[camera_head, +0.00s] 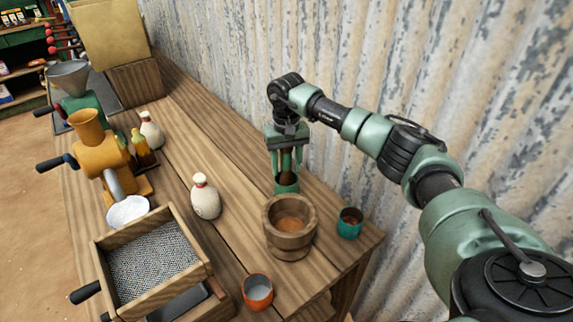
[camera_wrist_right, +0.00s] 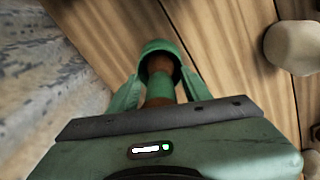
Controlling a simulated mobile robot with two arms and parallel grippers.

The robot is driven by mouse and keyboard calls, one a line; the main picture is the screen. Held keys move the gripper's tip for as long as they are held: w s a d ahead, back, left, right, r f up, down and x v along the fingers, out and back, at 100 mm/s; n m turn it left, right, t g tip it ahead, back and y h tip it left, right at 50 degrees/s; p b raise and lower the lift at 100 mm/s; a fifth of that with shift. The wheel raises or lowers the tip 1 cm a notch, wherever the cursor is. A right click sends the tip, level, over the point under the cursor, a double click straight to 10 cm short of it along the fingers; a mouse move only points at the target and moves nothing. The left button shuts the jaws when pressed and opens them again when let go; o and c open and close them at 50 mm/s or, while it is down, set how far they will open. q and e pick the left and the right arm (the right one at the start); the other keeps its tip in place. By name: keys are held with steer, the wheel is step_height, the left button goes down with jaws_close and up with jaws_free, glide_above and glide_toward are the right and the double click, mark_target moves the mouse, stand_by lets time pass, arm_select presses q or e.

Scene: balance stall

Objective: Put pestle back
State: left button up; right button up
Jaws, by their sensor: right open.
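The brown pestle (camera_head: 286,176) stands upright in a green holder cup (camera_head: 286,189) near the wall side of the bench. My right gripper (camera_head: 286,164) points down over it, open, with one finger on each side of the pestle. In the right wrist view the pestle (camera_wrist_right: 159,92) shows between the two fingers, with the cup's green rim (camera_wrist_right: 158,46) beyond it. I cannot tell whether a finger touches it. The wooden mortar (camera_head: 290,245) stands just in front of the cup, with orange-brown powder inside. My left gripper is not in view.
A white bottle (camera_head: 205,197) and a wooden sieve box (camera_head: 150,265) stand to the left. Grinders stand farther left. A corrugated wall (camera_head: 400,70) rises behind my right arm.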

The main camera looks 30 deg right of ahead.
steer(key=shift+r, duration=0.65)
step_height(320, 180, up, 11)
steer(key=shift+b, duration=1.2)
steer(key=shift+r, duration=0.1)
